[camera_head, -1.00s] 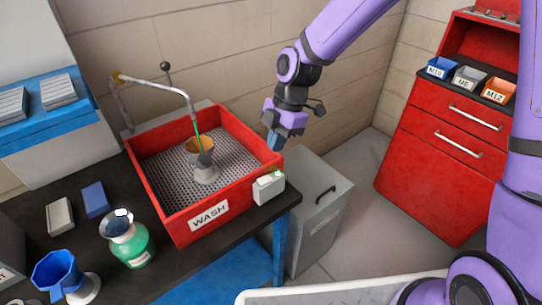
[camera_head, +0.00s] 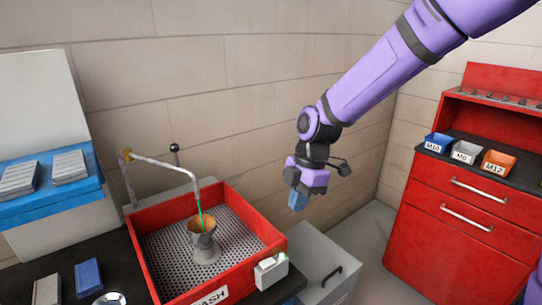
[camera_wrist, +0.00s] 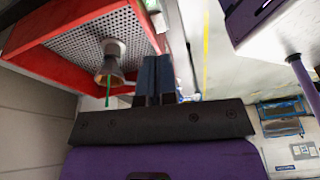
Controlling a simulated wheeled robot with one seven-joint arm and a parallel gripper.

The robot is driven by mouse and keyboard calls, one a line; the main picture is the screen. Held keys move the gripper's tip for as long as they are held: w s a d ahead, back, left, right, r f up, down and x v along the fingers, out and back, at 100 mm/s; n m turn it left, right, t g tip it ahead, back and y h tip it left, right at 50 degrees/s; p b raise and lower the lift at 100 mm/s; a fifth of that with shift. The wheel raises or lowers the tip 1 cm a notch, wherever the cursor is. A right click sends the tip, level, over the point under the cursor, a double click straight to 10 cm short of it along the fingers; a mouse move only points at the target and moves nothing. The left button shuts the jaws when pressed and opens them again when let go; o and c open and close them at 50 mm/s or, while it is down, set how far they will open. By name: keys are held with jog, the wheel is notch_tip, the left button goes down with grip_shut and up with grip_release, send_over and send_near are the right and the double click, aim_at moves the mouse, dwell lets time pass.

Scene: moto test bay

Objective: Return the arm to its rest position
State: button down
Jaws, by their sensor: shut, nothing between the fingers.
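My gripper (camera_head: 298,199) is shut and empty. It hangs in the air above and to the right of the red wash basin (camera_head: 151,264), in front of the tiled wall. Its two blue fingers (camera_wrist: 154,77) lie together in the wrist view. My purple arm comes down to it from the upper right in the head view. In the basin stands a cup-like funnel (camera_head: 203,240) on a grey base, with a green stream from the bent tap (camera_head: 172,164) running into it. The funnel also shows in the wrist view (camera_wrist: 112,66), apart from the fingers.
A small white box (camera_head: 271,273) sits on the basin's right side. A grey cabinet (camera_head: 318,258) stands right of the bench. A red tool cabinet (camera_head: 450,211) with small bins (camera_head: 466,152) is at the right. Open floor lies between the two cabinets.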

jog(key=s+d+r+m+t+h, duration=0.2)
jog(key=s+d+r+m+t, duration=0.4)
jog(key=s+d+r+m, duration=1.2)
jog(key=s+d+m, duration=0.3)
jog(key=m, duration=0.2)
jog(key=shift+d+r+t+h, duration=0.2)
jog(key=shift+t+h, duration=0.1)
jog(key=shift+t, duration=0.1)
